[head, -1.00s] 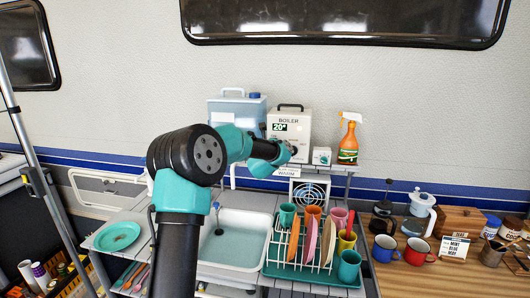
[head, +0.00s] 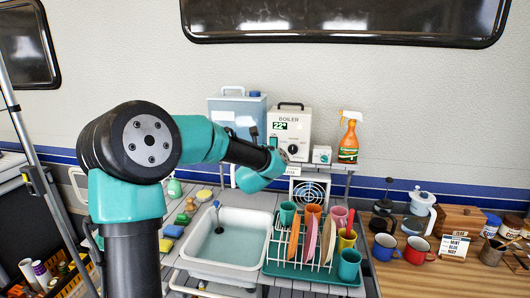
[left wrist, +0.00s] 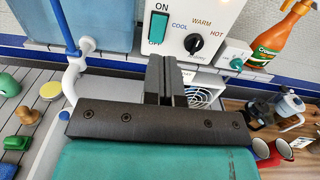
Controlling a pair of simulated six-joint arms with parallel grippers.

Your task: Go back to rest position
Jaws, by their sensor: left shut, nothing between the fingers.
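My left gripper (head: 284,157) is in front of the white boiler (head: 304,122), in the head view largely hidden behind my own wrist. In the left wrist view its black fingers (left wrist: 167,78) are together with nothing between them. They are below the boiler's black knob (left wrist: 193,44), apart from it in that picture. The boiler's panel reads COOL, WARM and HOT around the knob, beside a green ON/OFF switch (left wrist: 157,26). Its display (head: 279,126) appears to read 22. My right gripper is in neither view.
A white sink (head: 178,262) with water is below my arm. A teal dish rack (head: 338,279) with cups and plates is right of it. A blue-lidded container (head: 237,105) and an orange spray bottle (head: 348,143) flank the boiler. Mugs, jars and a coffee press stand at right.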

